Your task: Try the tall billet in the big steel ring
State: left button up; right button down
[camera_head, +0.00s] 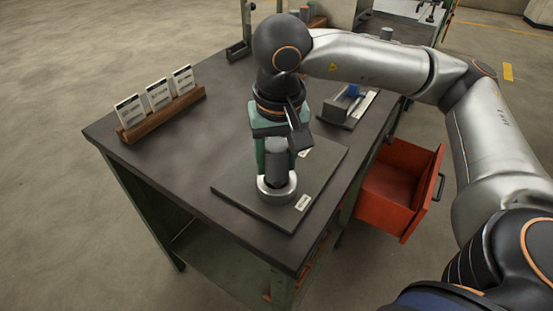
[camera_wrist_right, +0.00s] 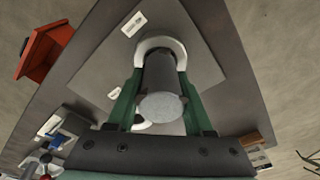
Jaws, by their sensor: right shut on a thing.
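The tall billet (camera_head: 277,165) is a dark grey upright cylinder. My right gripper (camera_head: 277,150) is shut on it, with a green finger on each side. The big steel ring (camera_head: 277,193) is a pale, thick ring on the dark plate, directly below the billet. The billet's lower end appears within the ring's opening; how deep it sits cannot be told. In the right wrist view the billet's round top (camera_wrist_right: 160,106) faces the camera between the fingers, and the ring (camera_wrist_right: 160,43) curves around its far end. My left gripper is not in view.
The dark plate (camera_head: 235,187) with white labels lies on the workbench. A wooden rack (camera_head: 165,112) with several cards stands at left. A small tray with a blue item (camera_head: 353,90) is behind. An open red drawer (camera_head: 395,185) juts out at right.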

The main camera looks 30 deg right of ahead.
aim_at(277, 142)
jog(key=shift+w+r+p, duration=0.1)
jog(key=shift+r+p, duration=0.7)
jog(key=shift+r, duration=0.9)
